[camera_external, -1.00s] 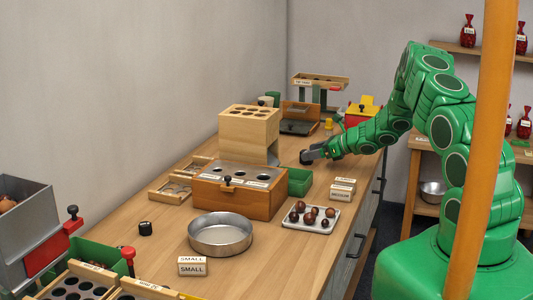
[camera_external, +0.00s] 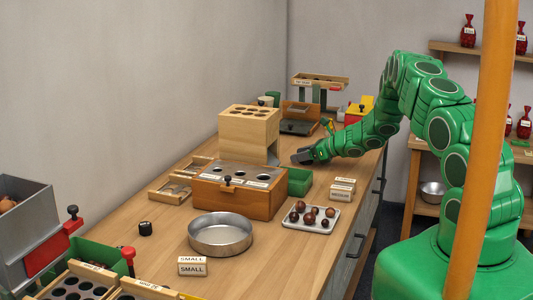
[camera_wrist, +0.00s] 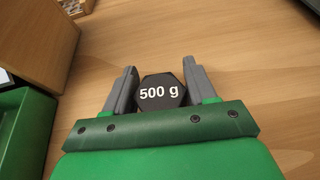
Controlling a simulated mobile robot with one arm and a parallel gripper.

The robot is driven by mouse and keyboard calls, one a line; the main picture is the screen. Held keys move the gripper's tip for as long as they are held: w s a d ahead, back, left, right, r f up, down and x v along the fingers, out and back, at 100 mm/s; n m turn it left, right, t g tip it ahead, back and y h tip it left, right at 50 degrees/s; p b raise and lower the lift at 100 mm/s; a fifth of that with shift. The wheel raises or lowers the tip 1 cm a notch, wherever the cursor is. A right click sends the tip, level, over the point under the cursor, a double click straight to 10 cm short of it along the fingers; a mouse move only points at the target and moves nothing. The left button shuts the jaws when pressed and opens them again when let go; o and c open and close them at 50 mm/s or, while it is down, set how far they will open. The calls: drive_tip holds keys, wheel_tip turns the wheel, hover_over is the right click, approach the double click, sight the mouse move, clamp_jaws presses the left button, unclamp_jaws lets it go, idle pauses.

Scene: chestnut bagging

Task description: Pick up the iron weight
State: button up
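The iron weight (camera_wrist: 160,92) is a dark hexagonal block marked "500 g", seen from above in the wrist view. It stands on the wooden table between the two fingers of my gripper (camera_wrist: 160,68). The fingers are open, with a narrow gap of table visible on each side of the weight. In the external view my gripper (camera_external: 302,157) is low over the table, right of the wooden block with holes, and I cannot make the weight out apart from the grey fingers.
A green bin (camera_external: 299,182) and a wooden box (camera_external: 237,196) stand in front of my gripper. A holed wooden block (camera_external: 249,132) is to its left. A tray of chestnuts (camera_external: 327,222), label blocks (camera_external: 342,189) and a metal pan (camera_external: 220,237) are nearer the camera.

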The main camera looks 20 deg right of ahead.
drive_tip(key=c, duration=0.7)
drive_tip(key=shift+r, duration=0.4)
wheel_tip(320, 180, up, 3)
drive_tip(key=shift+s+f, duration=0.1)
drive_tip(key=s+r, duration=0.3)
drive_tip(key=s, duration=0.1)
drive_tip(key=s+r, duration=0.3)
drive_tip(key=s, duration=0.2)
drive_tip(key=s+a+r, duration=0.1)
drive_tip(key=s+r, duration=0.2)
drive_tip(key=s, duration=0.1)
drive_tip(key=shift+s+r, duration=0.2)
drive_tip(key=shift+s, duration=0.15)
